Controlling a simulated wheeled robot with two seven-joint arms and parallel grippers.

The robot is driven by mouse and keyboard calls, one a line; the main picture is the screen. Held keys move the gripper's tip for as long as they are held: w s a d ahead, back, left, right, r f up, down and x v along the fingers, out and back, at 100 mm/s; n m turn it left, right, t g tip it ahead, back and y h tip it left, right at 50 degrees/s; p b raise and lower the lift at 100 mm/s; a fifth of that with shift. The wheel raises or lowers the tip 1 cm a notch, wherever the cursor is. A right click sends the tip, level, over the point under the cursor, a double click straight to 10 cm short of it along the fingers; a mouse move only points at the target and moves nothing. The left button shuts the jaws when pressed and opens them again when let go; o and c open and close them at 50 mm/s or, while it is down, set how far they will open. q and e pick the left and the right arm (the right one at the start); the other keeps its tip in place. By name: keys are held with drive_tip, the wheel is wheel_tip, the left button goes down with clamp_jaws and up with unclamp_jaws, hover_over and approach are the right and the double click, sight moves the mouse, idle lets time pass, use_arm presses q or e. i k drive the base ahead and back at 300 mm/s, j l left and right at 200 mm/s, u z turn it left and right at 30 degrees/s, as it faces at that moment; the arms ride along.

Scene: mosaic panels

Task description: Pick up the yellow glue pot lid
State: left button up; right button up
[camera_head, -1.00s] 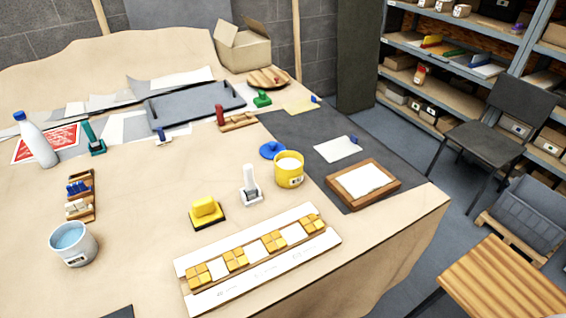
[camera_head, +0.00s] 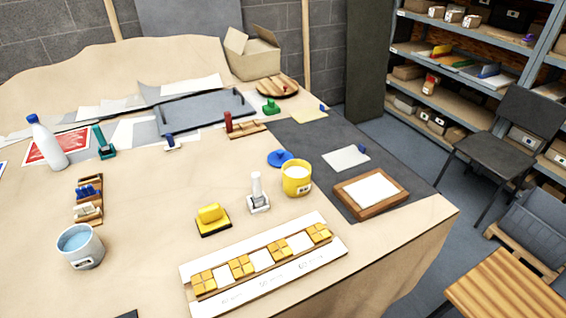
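A yellow glue pot (camera_head: 297,182) stands open on the worktable, with white contents showing at its top. Neither of my grippers is in view.
A yellow block tool (camera_head: 211,219), a white-handled stamp (camera_head: 258,194) and a mosaic panel (camera_head: 265,262) lie in front of the pot. A wooden frame (camera_head: 370,194) is to its right. A grey pot of blue liquid (camera_head: 81,247) stands at left.

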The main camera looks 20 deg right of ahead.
sight(277, 158)
drive_tip(key=i+l, duration=0.1)
drive_tip(key=l, duration=0.65)
drive_tip(key=i+l+u, duration=0.1)
drive_tip(key=l+u, duration=0.3)
drive_tip(key=l, duration=0.2)
drive_tip(key=l+u, duration=0.4)
drive_tip(key=l, duration=0.2)
